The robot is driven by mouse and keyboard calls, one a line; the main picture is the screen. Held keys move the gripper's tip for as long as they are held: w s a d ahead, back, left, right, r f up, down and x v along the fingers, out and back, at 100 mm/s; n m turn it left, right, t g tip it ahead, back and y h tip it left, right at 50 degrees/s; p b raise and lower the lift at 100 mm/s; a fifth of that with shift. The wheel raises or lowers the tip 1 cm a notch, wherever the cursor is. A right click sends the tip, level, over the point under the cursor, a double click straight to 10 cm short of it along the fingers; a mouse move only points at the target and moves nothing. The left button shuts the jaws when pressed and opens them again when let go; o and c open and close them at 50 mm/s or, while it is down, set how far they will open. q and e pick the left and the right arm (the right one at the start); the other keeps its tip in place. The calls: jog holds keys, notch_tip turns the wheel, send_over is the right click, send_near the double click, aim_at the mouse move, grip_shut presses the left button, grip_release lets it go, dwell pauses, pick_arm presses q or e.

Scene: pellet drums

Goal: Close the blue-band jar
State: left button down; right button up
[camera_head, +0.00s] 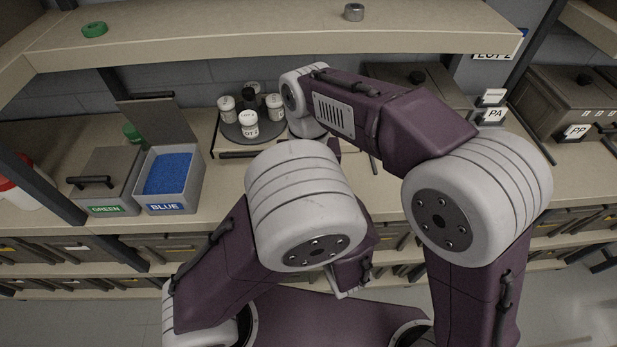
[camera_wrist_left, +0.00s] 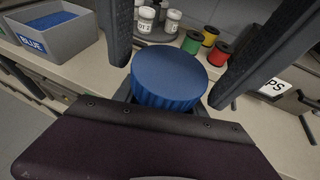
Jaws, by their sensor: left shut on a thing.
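A blue ribbed lid (camera_wrist_left: 168,78) is between the fingers of my left gripper (camera_wrist_left: 168,82) in the left wrist view. The gripper is shut on the lid. What is under the lid is hidden, so I cannot tell whether it sits on a jar. In the head view my arm links hide the left gripper and the lid. My right gripper does not show in either view.
A blue-pellet bin (camera_head: 192,194) stands open beside a closed GREEN bin (camera_head: 114,191). White jars (camera_head: 249,122) stand on a dark round tray (camera_head: 238,135). The upper shelf (camera_head: 230,38) holds a green ring (camera_head: 95,29). Coloured spools (camera_wrist_left: 192,41) stand behind the lid.

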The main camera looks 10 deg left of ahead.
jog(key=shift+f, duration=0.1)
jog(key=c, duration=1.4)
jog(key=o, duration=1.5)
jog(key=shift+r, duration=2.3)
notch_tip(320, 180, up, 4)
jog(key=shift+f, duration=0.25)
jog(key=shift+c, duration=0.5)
